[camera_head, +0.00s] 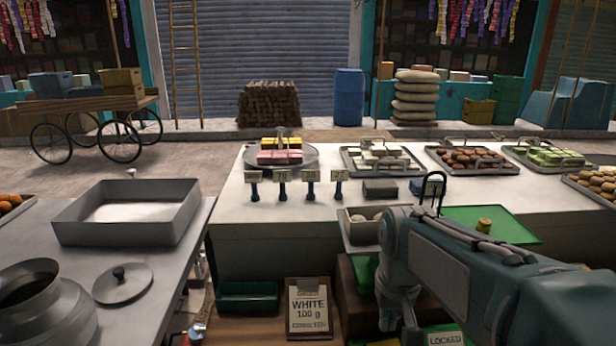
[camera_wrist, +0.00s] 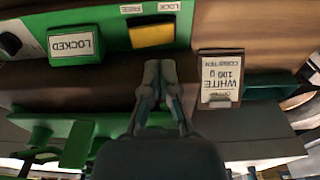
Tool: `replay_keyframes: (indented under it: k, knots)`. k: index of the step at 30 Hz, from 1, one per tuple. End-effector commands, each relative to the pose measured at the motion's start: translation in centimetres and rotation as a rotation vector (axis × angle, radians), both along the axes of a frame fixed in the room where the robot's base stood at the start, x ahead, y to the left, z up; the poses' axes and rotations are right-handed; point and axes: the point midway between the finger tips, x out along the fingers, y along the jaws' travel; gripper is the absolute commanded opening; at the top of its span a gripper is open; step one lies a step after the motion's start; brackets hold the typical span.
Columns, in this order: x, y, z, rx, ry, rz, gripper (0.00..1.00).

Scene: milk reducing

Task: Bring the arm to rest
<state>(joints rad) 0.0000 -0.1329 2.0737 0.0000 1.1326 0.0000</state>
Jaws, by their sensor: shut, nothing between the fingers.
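My arm (camera_head: 450,262) reaches in from the right in the head view, over the front of the white counter, and bends downward. Its fingers cannot be made out in that view. In the wrist view my gripper (camera_wrist: 158,72) has its fingertips together with nothing between them. Beyond the tips is a brown and green panel with a yellow block (camera_wrist: 152,34) and FREE and LOCK labels. The LOCKED sign (camera_wrist: 74,46) is left of the fingers and the WHITE 100 g card (camera_wrist: 220,82) right of them, both upside down.
The white counter (camera_head: 228,212) carries trays of sweets and a round stand (camera_head: 306,165). A green tray (camera_head: 516,231) lies right behind my arm. A steel pan (camera_head: 130,232), a lid (camera_head: 122,285) and a pot (camera_head: 45,312) stand on the left table.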

Motion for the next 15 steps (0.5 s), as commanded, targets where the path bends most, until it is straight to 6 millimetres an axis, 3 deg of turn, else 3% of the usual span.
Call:
replay_keyframes:
  k: [6,15]
  knots:
    - [-4.1,0.0,1.7,0.000,-0.137,0.000,0.00]
    - [-9.2,0.0,2.2,0.000,-0.314,0.000,0.00]
